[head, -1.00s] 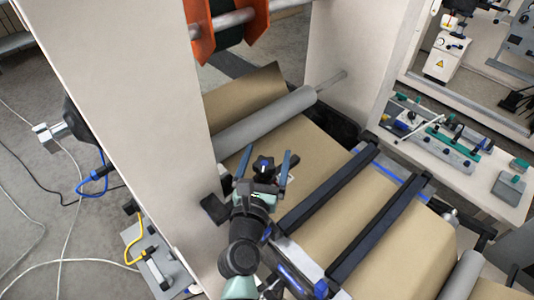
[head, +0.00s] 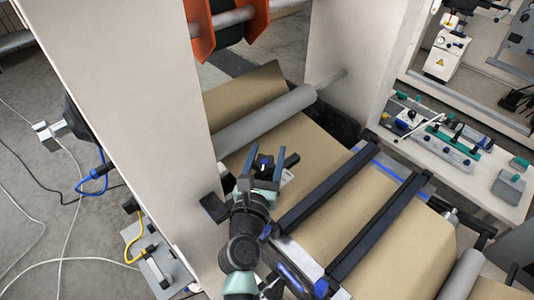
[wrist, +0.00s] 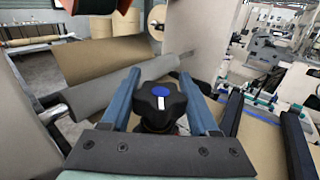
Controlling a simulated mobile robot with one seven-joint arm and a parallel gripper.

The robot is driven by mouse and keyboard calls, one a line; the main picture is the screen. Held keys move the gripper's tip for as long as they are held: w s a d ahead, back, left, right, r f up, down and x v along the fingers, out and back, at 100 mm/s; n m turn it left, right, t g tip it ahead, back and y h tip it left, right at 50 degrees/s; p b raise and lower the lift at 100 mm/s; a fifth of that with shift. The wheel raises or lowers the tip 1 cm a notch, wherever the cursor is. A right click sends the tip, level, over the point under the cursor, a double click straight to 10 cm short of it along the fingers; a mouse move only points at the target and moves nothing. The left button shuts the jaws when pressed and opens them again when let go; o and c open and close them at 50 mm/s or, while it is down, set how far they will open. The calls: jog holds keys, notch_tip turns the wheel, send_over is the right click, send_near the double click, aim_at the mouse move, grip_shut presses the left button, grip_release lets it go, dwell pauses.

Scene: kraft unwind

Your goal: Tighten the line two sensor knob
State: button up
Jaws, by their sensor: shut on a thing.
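A black lobed knob (wrist: 160,105) with a blue centre cap and a white mark stands upright in the middle of the wrist view. It also shows in the head view (head: 264,162) at the end of my arm. My gripper (wrist: 162,90) has one blue-grey finger on each side of the knob and is shut on it. My gripper shows in the head view (head: 264,160) beside the brown paper web. What the knob is mounted on is mostly hidden by the gripper.
A grey roller (head: 265,122) lies across the brown paper web (head: 320,150) behind the knob. Two dark bars (head: 330,188) cross the web at right. A tall pale frame panel (head: 130,110) stands close at left. A bench (head: 480,170) with fixtures stands at far right.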

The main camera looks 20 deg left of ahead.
jog(key=shift+f+m+h+b, duration=0.15)
jog(key=shift+m+h+b, duration=0.15)
jog(key=shift+h+b, duration=0.2)
jog(key=m+h+b, duration=0.1)
jog(key=h+b, duration=0.1)
jog(key=shift+d+f+m+h+b, duration=0.1)
jog(key=shift+m+h+b, duration=0.25)
jog(key=shift+m+h, duration=0.05)
jog(key=h+b, duration=0.1)
jog(key=m+h+b, duration=0.1)
jog(key=m+g+h, duration=0.1)
jog(key=shift+d+b, duration=0.25)
jog(key=shift+b, duration=0.15)
jog(key=m+h+b, duration=0.1)
jog(key=g+h+b, duration=0.1)
jog(key=m+h+b, duration=0.1)
jog(key=shift+s+d+m+g+h, duration=0.15)
jog(key=shift+d+m+g+h, duration=0.15)
jog(key=shift+g+h, duration=0.1)
jog(key=shift+r+m+b, duration=0.25)
jog(key=shift+m+b, duration=0.05)
jog(key=shift+b, duration=0.05)
jog(key=shift+d+r+g+h, duration=0.1)
jog(key=shift+r+g+h, duration=0.15)
jog(key=shift+h, duration=0.25)
jog(key=o, duration=1.1)
jog(key=shift+o, duration=1.4)
jog(key=shift+s+f, duration=0.1)
jog(key=shift+f, duration=0.1)
